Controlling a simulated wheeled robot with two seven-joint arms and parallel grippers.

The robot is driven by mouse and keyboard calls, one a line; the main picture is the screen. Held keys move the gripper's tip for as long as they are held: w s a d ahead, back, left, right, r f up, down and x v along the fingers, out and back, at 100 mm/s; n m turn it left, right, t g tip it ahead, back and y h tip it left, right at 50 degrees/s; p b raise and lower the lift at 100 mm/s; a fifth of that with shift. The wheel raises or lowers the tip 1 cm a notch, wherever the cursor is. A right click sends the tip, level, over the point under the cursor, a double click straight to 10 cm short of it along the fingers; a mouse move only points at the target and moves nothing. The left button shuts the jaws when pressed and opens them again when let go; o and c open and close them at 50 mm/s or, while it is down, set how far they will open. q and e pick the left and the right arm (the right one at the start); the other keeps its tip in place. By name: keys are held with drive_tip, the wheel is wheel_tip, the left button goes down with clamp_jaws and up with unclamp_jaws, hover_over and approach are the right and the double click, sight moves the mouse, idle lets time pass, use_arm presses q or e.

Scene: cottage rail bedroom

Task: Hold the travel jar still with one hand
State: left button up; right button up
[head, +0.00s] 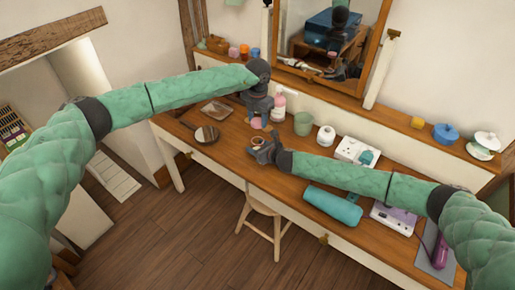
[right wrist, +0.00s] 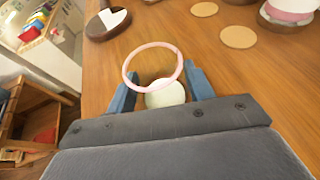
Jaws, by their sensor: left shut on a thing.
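My right gripper (head: 253,148) is low over the desk, with its two fingers apart (right wrist: 162,90). Between and just beyond the fingertips is a small round thing with a pink ring-shaped rim (right wrist: 152,45), probably the travel jar. A pale disc (right wrist: 165,95) shows below the rim. In the head view it is a small pale ring (head: 257,141) at the right fingertips. I cannot tell whether a finger touches it. My left gripper (head: 257,118) is higher and farther back, pointing down, shut on a small pink thing (head: 256,124).
A pink bottle (head: 278,105), a green cup (head: 303,124) and a white round pot (head: 326,136) stand behind. A hand mirror (head: 207,135) lies left. A teal roll (head: 333,206) lies near the front edge. A stool (head: 262,205) stands below. Flat round discs (right wrist: 238,37) lie ahead.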

drive_tip(key=c, duration=0.8)
use_arm(q)
drive_tip(key=shift+f, duration=2.45)
drive_tip(key=shift+f, duration=0.15)
drive_tip(key=shift+f, duration=0.8)
drive_tip(key=shift+f, duration=0.5)
